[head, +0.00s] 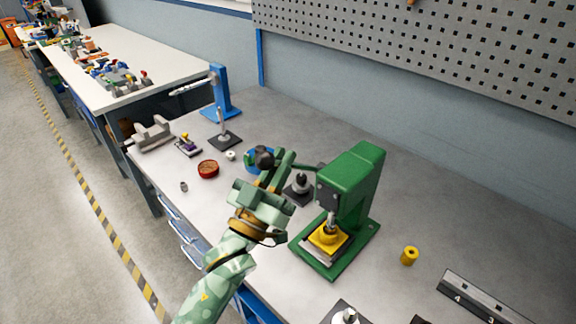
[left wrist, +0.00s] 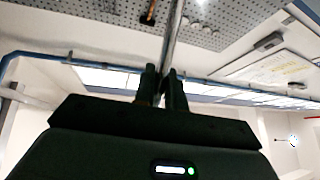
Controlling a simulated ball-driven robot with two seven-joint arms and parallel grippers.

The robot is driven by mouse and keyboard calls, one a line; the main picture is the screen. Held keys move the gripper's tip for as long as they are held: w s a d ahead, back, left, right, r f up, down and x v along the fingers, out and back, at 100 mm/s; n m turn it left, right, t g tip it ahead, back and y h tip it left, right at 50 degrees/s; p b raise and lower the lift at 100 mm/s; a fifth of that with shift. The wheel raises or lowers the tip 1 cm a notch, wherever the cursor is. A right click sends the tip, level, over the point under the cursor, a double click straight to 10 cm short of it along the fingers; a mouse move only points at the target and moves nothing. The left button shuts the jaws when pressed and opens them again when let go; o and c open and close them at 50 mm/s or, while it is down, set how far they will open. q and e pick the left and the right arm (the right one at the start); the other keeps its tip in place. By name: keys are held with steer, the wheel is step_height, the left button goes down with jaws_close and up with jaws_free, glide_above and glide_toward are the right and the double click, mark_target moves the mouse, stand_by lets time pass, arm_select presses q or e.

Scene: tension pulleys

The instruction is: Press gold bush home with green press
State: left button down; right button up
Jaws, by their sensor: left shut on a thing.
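The green press (head: 352,190) stands on the grey bench, with its ram down over a yellow part (head: 326,236) on a silvery plate on its base. Whether a gold bush sits in that part is hidden by the ram. A short gold cylinder with a dark hole (head: 410,256) stands on the bench right of the press. The press lever (head: 306,166) reaches left to a dark ball knob (head: 264,157). My left gripper (head: 284,165) is shut on the lever near the knob. In the left wrist view the fingers (left wrist: 163,82) close on a shiny rod (left wrist: 172,40). My right gripper is out of view.
A dark-based post (head: 301,186) stands behind my left gripper. A red round part (head: 208,169), a blue stand (head: 219,95) and a grey vise-like block (head: 152,134) lie to the left. A numbered rail (head: 480,300) lies at the front right. Bench right of the press is mostly clear.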

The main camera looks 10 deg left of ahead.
arm_select(q)
steer(key=shift+s+a+f+t+b, duration=0.15)
steer(key=shift+s+f+t+b, duration=0.15)
steer(key=shift+f+b, duration=0.15)
steer(key=c, duration=1.5)
jaws_free()
steer(key=shift+o, duration=0.2)
steer(key=b+v, duration=0.2)
steer(key=v, duration=1.4)
steer(key=shift+a, duration=0.1)
